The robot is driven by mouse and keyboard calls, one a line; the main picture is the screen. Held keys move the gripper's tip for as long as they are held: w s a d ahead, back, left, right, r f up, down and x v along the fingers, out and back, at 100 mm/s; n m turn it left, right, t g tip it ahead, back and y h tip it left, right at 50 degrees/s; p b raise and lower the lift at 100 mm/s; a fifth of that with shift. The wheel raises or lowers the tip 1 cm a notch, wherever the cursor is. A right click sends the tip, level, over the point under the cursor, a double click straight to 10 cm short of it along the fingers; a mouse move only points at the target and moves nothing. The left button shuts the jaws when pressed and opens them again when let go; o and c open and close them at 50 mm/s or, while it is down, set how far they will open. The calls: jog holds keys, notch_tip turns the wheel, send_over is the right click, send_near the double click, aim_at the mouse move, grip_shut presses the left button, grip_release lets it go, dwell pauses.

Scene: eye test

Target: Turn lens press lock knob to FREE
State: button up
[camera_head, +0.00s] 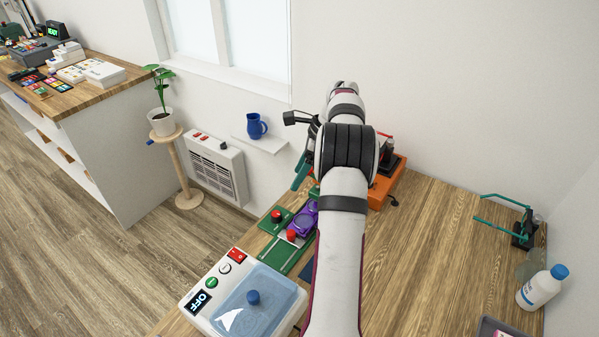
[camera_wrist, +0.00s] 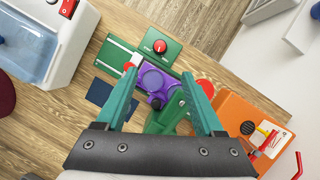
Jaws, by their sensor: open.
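A green plate (camera_head: 275,219) with a red round knob (camera_head: 276,216) on it lies beside a green rail (camera_head: 285,253). In the wrist view this knob (camera_wrist: 160,46) has small white markings around it, too small to read. A purple double-ring piece (camera_wrist: 153,82) sits on the rail, with a red knob (camera_wrist: 129,66) at its left and a red disc (camera_wrist: 205,87) at its right. I cannot tell for sure which red part is the lock knob. My gripper (camera_wrist: 160,72) is open, its teal fingers apart over the purple piece, nothing visibly held. In the head view my arm hides most of it.
An orange device (camera_wrist: 250,115) stands right of the rail. A white box with a blue cover (camera_head: 254,300) is near the front edge. A bottle (camera_head: 541,288) and a green-armed stand (camera_head: 523,228) are at the right. The wooden table (camera_head: 430,250) between is clear.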

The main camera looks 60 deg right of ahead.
jog(key=n+h, duration=0.6)
jog(key=n, duration=1.7)
send_over(276, 214)
jog(key=s+a, duration=0.4)
jog(key=a, duration=0.1)
jog(key=shift+g, duration=0.4)
jog(key=x, duration=1.5)
jog(key=shift+s+f, duration=0.2)
jog(key=shift+f, duration=0.3)
grip_shut()
